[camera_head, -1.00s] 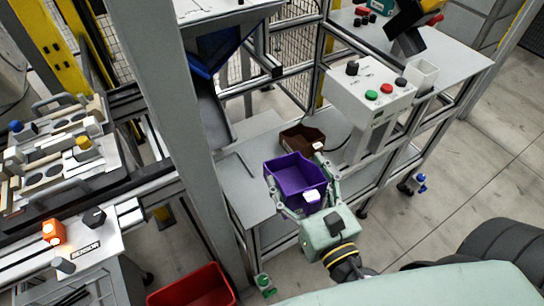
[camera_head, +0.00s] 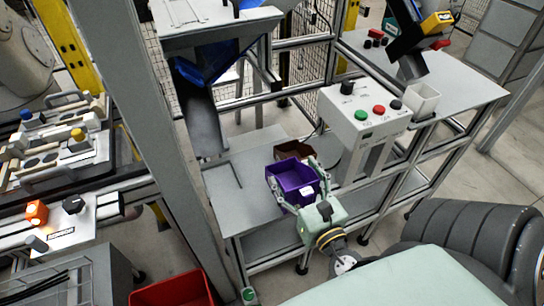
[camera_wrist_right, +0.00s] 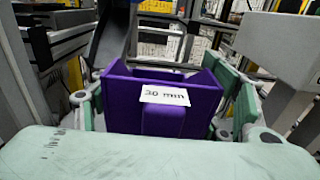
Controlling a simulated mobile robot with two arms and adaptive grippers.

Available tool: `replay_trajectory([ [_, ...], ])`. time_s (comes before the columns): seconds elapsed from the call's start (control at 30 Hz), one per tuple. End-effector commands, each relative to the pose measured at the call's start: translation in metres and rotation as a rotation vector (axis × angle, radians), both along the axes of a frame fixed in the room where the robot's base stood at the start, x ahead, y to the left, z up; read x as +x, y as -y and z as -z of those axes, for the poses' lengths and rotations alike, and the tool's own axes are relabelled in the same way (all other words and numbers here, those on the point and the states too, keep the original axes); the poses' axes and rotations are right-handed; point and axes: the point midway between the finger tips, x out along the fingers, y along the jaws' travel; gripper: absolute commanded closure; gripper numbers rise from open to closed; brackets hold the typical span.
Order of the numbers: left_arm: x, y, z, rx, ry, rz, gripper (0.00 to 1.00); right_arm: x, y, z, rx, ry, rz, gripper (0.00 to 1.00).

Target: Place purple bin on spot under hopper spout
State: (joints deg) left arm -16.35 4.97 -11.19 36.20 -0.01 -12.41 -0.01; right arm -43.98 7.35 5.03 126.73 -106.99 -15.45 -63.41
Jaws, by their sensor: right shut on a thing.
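The purple bin (camera_head: 291,172) is held above the grey shelf table, to the right of the hopper spout. My right gripper (camera_head: 296,185) is shut on it, with a finger on each side. In the right wrist view the purple bin (camera_wrist_right: 165,115) fills the middle, upright, with a white "30 min" label facing me. The blue hopper (camera_head: 205,60) ends in a dark grey spout (camera_head: 203,122) at the left. The spot is the table area (camera_head: 225,180) with a dark corner line below the spout. My left gripper is not in view.
A brown bin (camera_head: 293,150) stands just behind the purple bin. A control box (camera_head: 362,115) with coloured buttons is to the right. A grey post (camera_head: 130,130) stands to the left of the table. A red bin (camera_head: 172,290) is on the floor at front.

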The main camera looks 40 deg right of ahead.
Motion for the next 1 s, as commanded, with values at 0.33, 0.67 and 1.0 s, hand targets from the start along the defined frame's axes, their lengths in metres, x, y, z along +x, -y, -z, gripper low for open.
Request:
replay_trajectory([
  [0.33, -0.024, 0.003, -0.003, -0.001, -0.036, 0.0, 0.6, 0.076, -0.01, 0.044, 0.001, 0.003, 0.0, 0.6],
  [0.67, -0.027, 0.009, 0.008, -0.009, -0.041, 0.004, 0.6, 0.092, -0.012, 0.075, -0.003, -0.001, -0.003, 0.6],
  [1.0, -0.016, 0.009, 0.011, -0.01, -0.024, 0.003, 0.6, 0.091, -0.012, 0.093, -0.001, 0.003, -0.001, 0.6],
])
